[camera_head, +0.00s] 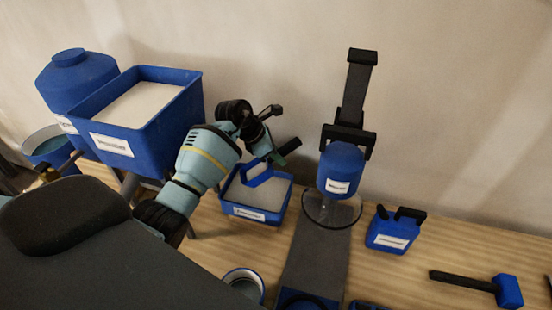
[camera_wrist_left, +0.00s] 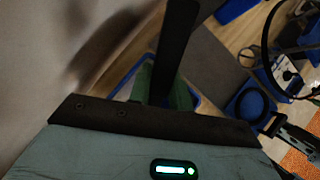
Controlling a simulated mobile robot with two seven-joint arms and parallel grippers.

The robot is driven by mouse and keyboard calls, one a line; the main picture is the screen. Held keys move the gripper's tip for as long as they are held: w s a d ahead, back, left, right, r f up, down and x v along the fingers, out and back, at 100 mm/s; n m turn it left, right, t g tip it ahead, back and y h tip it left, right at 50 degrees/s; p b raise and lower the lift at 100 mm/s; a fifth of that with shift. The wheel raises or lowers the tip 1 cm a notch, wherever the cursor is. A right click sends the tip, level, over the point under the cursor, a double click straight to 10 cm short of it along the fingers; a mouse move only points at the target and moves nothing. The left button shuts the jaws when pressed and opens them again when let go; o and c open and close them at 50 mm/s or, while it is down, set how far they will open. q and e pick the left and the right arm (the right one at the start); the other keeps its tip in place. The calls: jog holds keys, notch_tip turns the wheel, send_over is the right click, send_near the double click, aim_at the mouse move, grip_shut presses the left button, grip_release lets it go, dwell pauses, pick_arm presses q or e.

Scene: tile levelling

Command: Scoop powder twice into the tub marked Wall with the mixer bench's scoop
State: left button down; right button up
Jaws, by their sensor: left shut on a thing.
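My left gripper (camera_head: 276,156) hangs over a low blue bin of white powder (camera_head: 229,208). Its green fingertips, also seen in the left wrist view (camera_wrist_left: 163,92), are shut on a black handle (camera_wrist_left: 178,35). This appears to be the scoop (camera_head: 258,175), whose blue part is at the powder in the bin; how deep it sits I cannot tell. An open round blue tub (camera_head: 257,273) stands on the bench in front, partly hidden by the dark surface. I cannot read any label as Wall.
A tall blue hopper of white powder (camera_head: 187,112) stands left of my arm, with a lidded blue drum (camera_head: 72,72) behind. A mixer (camera_head: 341,168) with a clear bowl stands right of the bin.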

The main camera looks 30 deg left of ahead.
pick_arm(q)
jog(key=shift+r, duration=0.8)
pick_arm(e)
jog(key=shift+r, duration=0.4)
jog(key=shift+w, duration=0.1)
pick_arm(q)
jog(key=shift+r+g+y+p, duration=0.3)
jog(key=shift+r+g+p, duration=0.05)
jog(key=shift+g+p, duration=0.1)
jog(key=shift+r+g+y, duration=0.25)
jog(key=shift+g+y, duration=0.2)
jog(key=shift+y, duration=0.15)
jog(key=shift+r+g+y, duration=0.2)
jog(key=shift+g+y, duration=0.7)
jog(key=shift+g, duration=0.3)
jog(key=shift+r+y, duration=0.1)
jog(key=shift+y, duration=0.3)
pick_arm(e)
jog(key=shift+w+r, duration=0.35)
jog(key=shift+w, duration=0.15)
jog(key=shift+s, duration=0.3)
